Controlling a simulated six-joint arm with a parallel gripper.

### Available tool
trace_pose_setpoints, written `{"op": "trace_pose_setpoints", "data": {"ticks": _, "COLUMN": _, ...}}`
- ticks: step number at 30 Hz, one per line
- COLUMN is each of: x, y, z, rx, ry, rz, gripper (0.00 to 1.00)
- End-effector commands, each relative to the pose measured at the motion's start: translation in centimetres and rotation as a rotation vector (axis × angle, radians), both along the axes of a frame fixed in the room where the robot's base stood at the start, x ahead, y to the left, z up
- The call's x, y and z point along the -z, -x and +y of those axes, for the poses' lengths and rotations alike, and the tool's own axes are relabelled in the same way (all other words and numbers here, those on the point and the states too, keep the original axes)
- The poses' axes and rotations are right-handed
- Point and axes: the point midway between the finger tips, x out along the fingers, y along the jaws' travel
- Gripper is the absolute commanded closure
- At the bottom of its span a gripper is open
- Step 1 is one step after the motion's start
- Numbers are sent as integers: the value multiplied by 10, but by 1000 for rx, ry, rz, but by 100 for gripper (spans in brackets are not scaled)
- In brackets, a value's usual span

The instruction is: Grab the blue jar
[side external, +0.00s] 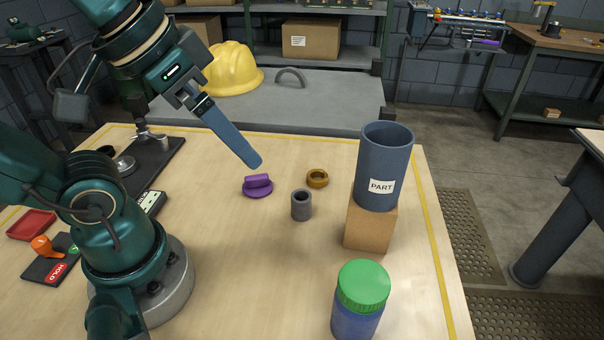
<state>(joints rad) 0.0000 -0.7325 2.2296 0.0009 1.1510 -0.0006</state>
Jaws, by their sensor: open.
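The blue jar (354,318) stands upright at the front of the table. It has a ribbed green lid (363,286), and its base is cut off by the bottom edge of the picture. My gripper (252,160) is up and to the left of the jar, well apart from it. Its long blue fingers slant down to the right and overlap in this view. The gripper is open, with nothing seen between the fingers. Its tips appear just above a purple knob-like part (258,187).
A grey hollow cylinder (301,206) and a bronze ring (317,178) lie mid-table. A large blue-grey cup labelled PART (383,160) stands on a brown block (370,228) behind the jar. The table is clear left of the jar.

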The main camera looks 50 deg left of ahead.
Motion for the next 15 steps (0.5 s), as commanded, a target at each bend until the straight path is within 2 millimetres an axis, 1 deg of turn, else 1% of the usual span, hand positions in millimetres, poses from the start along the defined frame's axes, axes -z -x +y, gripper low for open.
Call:
{"op": "trace_pose_setpoints", "data": {"ticks": 1, "x": -1, "y": -10, "z": 7, "rx": -20, "ry": -28, "rz": -33, "gripper": 0}}
{"op": "trace_pose_setpoints", "data": {"ticks": 3, "x": -4, "y": -24, "z": 16, "rx": -42, "ry": -65, "rz": -85, "gripper": 0}}
{"op": "trace_pose_setpoints", "data": {"ticks": 9, "x": -18, "y": -66, "z": 37, "rx": -78, "ry": -162, "rz": -258, "gripper": 0}}
{"op": "trace_pose_setpoints", "data": {"ticks": 12, "x": -30, "y": -90, "z": 43, "rx": -69, "ry": -208, "rz": -367, "gripper": 0}}
{"op": "trace_pose_setpoints", "data": {"ticks": 14, "x": -39, "y": -106, "z": 44, "rx": -50, "ry": -235, "rz": -443, "gripper": 0}}
{"op": "trace_pose_setpoints", "data": {"ticks": 15, "x": -45, "y": -117, "z": 43, "rx": -28, "ry": -250, "rz": -500, "gripper": 0}}
